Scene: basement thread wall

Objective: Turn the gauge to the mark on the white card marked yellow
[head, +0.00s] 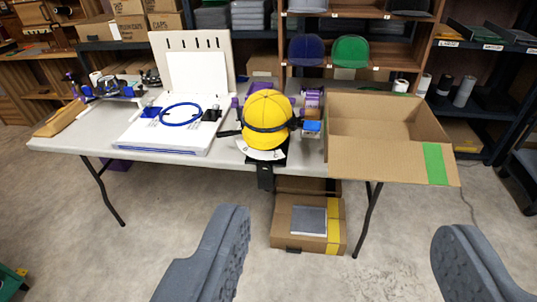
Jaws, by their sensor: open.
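A yellow cap (265,112) with a dark strap sits on a black holder (266,174) at the table's front edge. A pale curved piece (264,154) shows below the cap; any marks on it are too small to read. I cannot tell which part is the gauge, nor make out a card marked yellow. A plain white panel (198,75) stands upright at the back left of the table. My gripper (342,228) is open and empty, its two grey fingers wide apart in front of the table and well short of the cap.
The table (315,155) also holds a white board (165,138) with a blue ring (181,114) and an open cardboard box (380,125) at right. A carton (307,222) stands under the table. Shelves line the back wall.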

